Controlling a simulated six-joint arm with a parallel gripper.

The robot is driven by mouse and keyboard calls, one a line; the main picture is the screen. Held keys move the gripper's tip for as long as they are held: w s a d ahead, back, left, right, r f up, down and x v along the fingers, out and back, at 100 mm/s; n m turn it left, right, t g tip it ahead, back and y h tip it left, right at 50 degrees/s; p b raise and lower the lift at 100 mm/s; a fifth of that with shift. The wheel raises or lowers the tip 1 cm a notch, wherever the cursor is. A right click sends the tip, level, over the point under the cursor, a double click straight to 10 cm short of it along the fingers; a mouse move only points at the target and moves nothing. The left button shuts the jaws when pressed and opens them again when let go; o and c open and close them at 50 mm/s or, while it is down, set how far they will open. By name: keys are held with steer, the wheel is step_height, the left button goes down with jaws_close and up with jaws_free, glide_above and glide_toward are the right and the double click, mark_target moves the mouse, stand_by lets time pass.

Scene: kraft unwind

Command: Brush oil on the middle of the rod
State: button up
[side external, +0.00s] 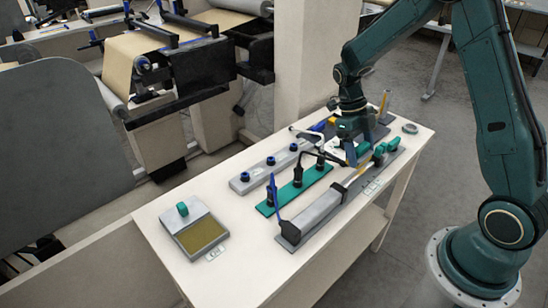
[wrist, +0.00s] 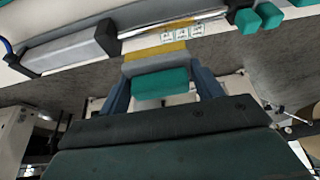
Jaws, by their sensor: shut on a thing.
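My gripper (wrist: 162,84) is shut on a brush, its blue-grey fingers on either side of the teal handle (wrist: 160,86). The brush has a grey middle and a yellow bristle edge (wrist: 155,51) that points toward the rod. The shiny rod (wrist: 205,17) lies along a grey holder, with a yellow-brown patch on it near the brush. Whether the bristles touch the rod I cannot tell. In the side external view my gripper (side external: 357,150) is over the far half of the rod (side external: 355,178). The oil tray (side external: 203,234), with a yellowish surface, sits at the near left.
A grey block (side external: 312,217) covers the rod's near end; teal clamps (side external: 384,151) stand at its far end. A teal strip (side external: 290,192) with dark posts and a grey rack (side external: 265,169) with blue knobs lie beside it.

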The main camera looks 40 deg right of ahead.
mark_target(355, 177)
steer(key=shift+a, duration=0.7)
steer(key=shift+f, duration=0.1)
steer(key=shift+f, duration=2.4)
steer(key=shift+f, duration=0.5)
steer(key=shift+d, duration=0.1)
steer(key=shift+d+r, duration=0.1)
steer(key=shift+d, duration=0.5)
steer(key=shift+d, duration=0.1)
